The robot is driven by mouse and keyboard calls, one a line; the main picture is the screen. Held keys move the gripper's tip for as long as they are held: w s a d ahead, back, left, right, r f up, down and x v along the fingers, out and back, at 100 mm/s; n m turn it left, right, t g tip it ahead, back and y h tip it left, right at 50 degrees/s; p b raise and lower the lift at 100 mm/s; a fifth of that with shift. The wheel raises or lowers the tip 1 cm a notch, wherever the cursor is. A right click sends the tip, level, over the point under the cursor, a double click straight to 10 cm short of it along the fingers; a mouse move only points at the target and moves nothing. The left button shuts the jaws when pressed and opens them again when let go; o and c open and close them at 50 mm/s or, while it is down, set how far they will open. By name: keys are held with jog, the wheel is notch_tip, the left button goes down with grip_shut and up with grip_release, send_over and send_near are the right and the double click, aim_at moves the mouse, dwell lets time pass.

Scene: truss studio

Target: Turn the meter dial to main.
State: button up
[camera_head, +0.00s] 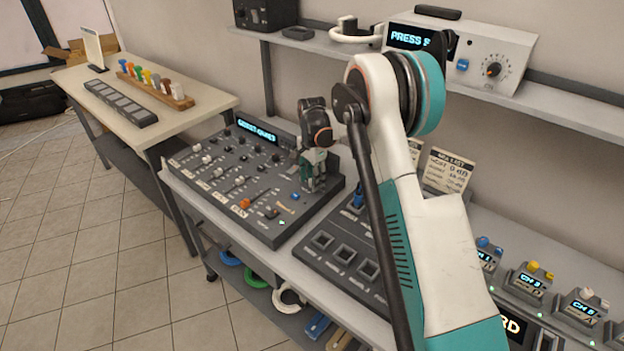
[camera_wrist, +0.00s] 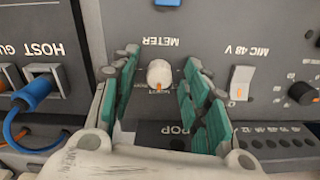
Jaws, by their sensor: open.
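The meter dial (camera_wrist: 159,73) is a small cream knob with an orange mark at its lower edge in the wrist view. The word METER is printed upside down above it on the grey panel. Small lettering by the orange mark is too small to read. My gripper (camera_wrist: 160,62) is open, with one green-padded finger on each side of the dial and gaps visible between. In the head view, my gripper (camera_head: 313,172) points down at the right part of the mixing console (camera_head: 225,212) and hides the dial.
In the wrist view, a MIC 48 V switch (camera_wrist: 241,82) and a black knob (camera_wrist: 303,93) are right of the dial. A blue cable plug (camera_wrist: 37,90) is at left. A blue button (camera_wrist: 167,3) is above. A shelf (camera_head: 315,42) runs behind the console.

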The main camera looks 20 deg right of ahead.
grip_shut()
jog(key=shift+n, duration=0.3)
jog(key=n, duration=0.3)
jog(key=shift+n, duration=0.4)
jog(key=n, duration=0.4)
jog(key=shift+n, duration=0.3)
jog(key=n, duration=0.4)
jog(key=shift+d, duration=0.1)
jog(key=n, duration=0.4)
jog(key=shift+n, duration=0.3)
